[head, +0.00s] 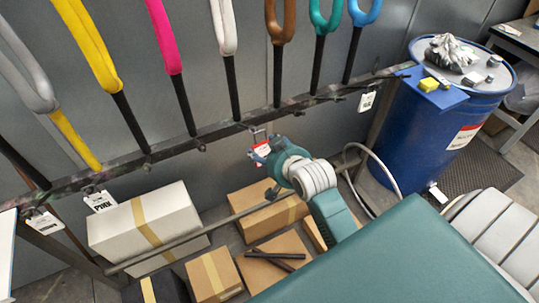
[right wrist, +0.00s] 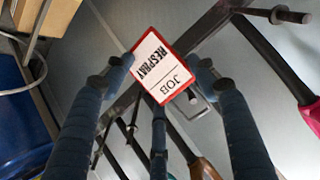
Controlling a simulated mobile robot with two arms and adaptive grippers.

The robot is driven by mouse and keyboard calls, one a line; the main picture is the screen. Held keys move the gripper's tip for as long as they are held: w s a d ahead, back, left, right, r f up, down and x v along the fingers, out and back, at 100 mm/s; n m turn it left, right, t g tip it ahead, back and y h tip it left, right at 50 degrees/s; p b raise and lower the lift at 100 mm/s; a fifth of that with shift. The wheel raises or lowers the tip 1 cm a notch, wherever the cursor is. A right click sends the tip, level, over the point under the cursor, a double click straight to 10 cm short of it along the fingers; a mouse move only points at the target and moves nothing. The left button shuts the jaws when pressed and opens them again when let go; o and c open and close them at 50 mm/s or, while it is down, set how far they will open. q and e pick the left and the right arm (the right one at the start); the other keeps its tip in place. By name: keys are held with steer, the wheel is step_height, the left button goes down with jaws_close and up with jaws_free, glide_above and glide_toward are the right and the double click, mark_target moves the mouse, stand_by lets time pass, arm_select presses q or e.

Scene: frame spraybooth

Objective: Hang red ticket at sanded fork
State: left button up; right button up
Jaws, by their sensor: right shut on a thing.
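The red ticket (head: 262,150) is a white card with a red border, in front of the dark rail below the white and brown forks. In the right wrist view the ticket (right wrist: 160,66) reads "JOB RESPRAY", upside down. My right gripper (head: 260,142) is shut on it; in the wrist view its fingers (right wrist: 165,72) flank the card. Forks hang along the rail. My left gripper is not in view.
The rail (head: 180,143) carries small pegs and white tags (head: 100,201), (head: 367,100). Cardboard boxes (head: 150,228) lie below, with a thin bar crossing in front. A blue drum (head: 425,140) with items on top stands at right.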

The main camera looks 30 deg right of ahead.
steer(key=shift+w+d+f, duration=0.1)
steer(key=shift+w, duration=0.95)
steer(key=shift+w+f, duration=0.1)
steer(key=shift+w, duration=0.9)
steer(key=shift+w+f, duration=0.15)
steer(key=shift+w, duration=0.1)
steer(key=shift+w+f+b, duration=0.35)
steer(key=shift+w+f, duration=0.05)
steer(key=shift+f, duration=0.25)
steer(key=shift+w+f, duration=0.15)
steer(key=shift+f, duration=0.4)
steer(key=o, duration=1.1)
steer(key=v, duration=1.2)
steer(key=shift+d, duration=0.1)
